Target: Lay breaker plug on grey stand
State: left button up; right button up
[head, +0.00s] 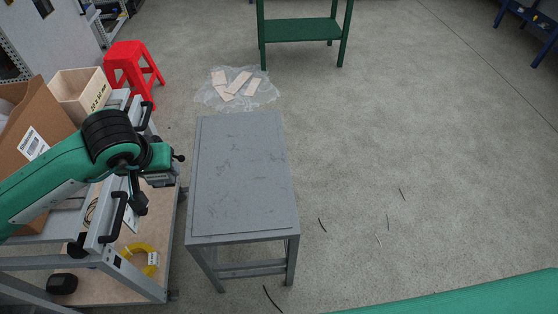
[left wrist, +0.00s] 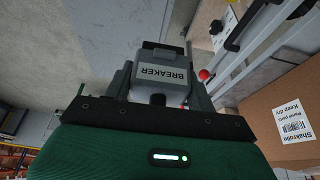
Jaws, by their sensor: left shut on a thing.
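The grey stand (head: 240,175) has a flat, bare, scuffed top and stands at the middle left of the head view. My left gripper (head: 162,176) is just left of the stand's left edge, beside the cart. In the left wrist view my left gripper (left wrist: 160,98) is shut on the breaker plug (left wrist: 163,78), a grey block with a white "BREAKER" label. In the head view the plug is mostly hidden by the gripper and wrist. My right gripper is out of view; only a green part of that arm shows at the lower right.
A cart (head: 150,285) with black handles, a cardboard box (head: 32,140) and a wooden box (head: 80,95) stands close left of the stand. A red stool (head: 130,65) and a plastic sheet with pale pieces (head: 235,88) lie beyond. Floor right of the stand is mostly clear.

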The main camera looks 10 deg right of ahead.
aim_at(249, 169)
jog(key=z, duration=0.4)
jog(key=j+z, duration=0.1)
jog(key=z, duration=0.65)
jog(key=j+z, duration=0.1)
jog(key=z, duration=0.25)
jog(key=k+j, duration=0.15)
jog(key=j, duration=0.25)
jog(key=k+j+z, duration=0.1)
jog(key=j, duration=0.3)
jog(key=k+j, duration=0.2)
jog(key=j, duration=0.15)
jog(key=j+z, duration=0.05)
